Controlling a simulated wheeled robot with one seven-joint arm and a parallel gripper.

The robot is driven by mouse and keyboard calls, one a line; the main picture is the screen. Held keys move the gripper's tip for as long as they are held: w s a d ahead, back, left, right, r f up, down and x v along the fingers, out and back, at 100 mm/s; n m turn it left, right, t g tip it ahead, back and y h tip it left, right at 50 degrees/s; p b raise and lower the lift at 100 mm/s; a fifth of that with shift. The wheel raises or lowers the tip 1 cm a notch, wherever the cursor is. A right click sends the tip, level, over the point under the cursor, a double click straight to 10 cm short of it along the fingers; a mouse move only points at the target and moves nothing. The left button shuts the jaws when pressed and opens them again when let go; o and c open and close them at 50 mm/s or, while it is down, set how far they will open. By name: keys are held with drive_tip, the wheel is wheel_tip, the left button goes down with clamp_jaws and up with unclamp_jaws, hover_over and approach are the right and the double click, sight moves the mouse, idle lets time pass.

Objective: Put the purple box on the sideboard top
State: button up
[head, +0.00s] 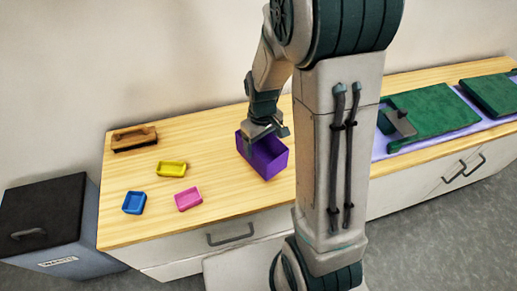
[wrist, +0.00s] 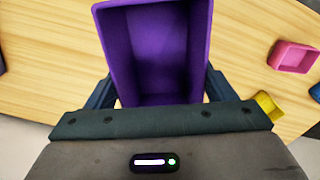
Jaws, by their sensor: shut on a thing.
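The purple box (head: 269,159) is an open-topped box at the middle of the wooden sideboard top (head: 220,182). My gripper (head: 265,131) is at the box's back edge and is shut on it. In the wrist view the purple box (wrist: 155,50) fills the upper middle, with its empty inside facing the camera and the fingers at its sides. I cannot tell whether the box's base touches the wood or is slightly above it.
Yellow (head: 171,169), pink (head: 188,199) and blue (head: 134,202) trays lie left of the box. A brown wooden-handled brush (head: 134,138) lies at the back left. Green boards (head: 430,112) are on a lilac mat at right. A dark-lidded bin (head: 42,212) stands left of the sideboard.

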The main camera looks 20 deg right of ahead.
sight(260, 155)
drive_tip(key=shift+w+a+f, duration=0.25)
drive_tip(key=shift+w+f, duration=0.1)
drive_tip(key=shift+w, duration=0.15)
drive_tip(key=shift+f, duration=1.95)
drive_tip(key=shift+f+b, duration=0.3)
drive_tip(key=shift+b, duration=0.15)
drive_tip(key=o, duration=1.2)
drive_tip(key=shift+r, duration=0.1)
drive_tip(key=shift+o, duration=0.2)
drive_tip(key=shift+r, duration=0.15)
